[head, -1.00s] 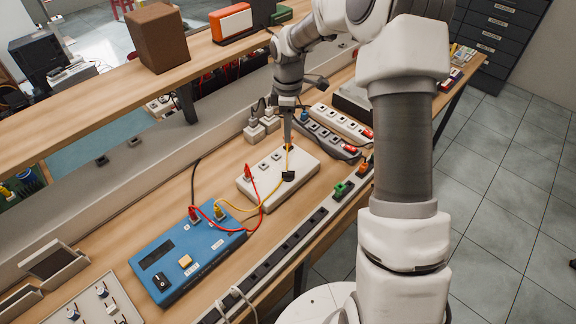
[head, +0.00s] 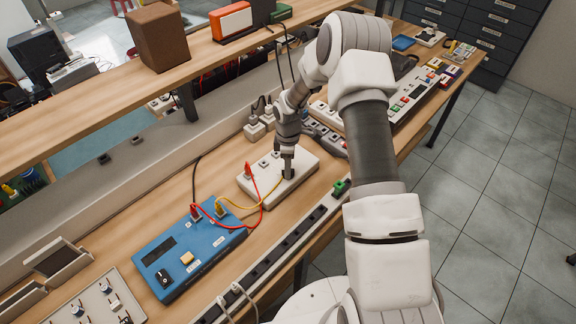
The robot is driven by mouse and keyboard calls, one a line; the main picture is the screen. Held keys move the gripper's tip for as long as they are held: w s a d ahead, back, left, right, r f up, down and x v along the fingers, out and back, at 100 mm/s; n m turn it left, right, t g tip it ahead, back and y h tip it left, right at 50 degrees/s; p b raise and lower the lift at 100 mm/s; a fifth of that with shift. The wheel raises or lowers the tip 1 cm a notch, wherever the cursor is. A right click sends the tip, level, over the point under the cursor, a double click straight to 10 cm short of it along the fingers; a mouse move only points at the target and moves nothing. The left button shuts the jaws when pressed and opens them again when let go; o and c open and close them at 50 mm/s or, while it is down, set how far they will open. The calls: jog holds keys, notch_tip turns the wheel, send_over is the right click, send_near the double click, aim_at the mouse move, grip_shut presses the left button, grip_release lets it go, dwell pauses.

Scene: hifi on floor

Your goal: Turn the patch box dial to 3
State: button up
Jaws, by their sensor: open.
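The blue box (head: 190,254) lies on the bench at lower left, with a dark display, a yellow button and a black dial (head: 163,279) near its front left corner. The dial's setting is too small to read. Red and yellow leads run from the blue box to a white socket box (head: 262,190) to its right. My gripper (head: 288,176) is open and points down at the right part of the white box, by the end of the yellow lead (head: 250,206). It hides that end, and I cannot tell whether it touches it. My gripper is well away from the dial.
Grey plugs (head: 255,130) and more socket strips stand behind the gripper. A raised shelf (head: 110,83) runs along the back. A panel with knobs (head: 95,306) is at lower left.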

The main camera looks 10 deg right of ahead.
jog(key=shift+f, duration=0.15)
jog(key=shift+c, duration=0.3)
grip_shut()
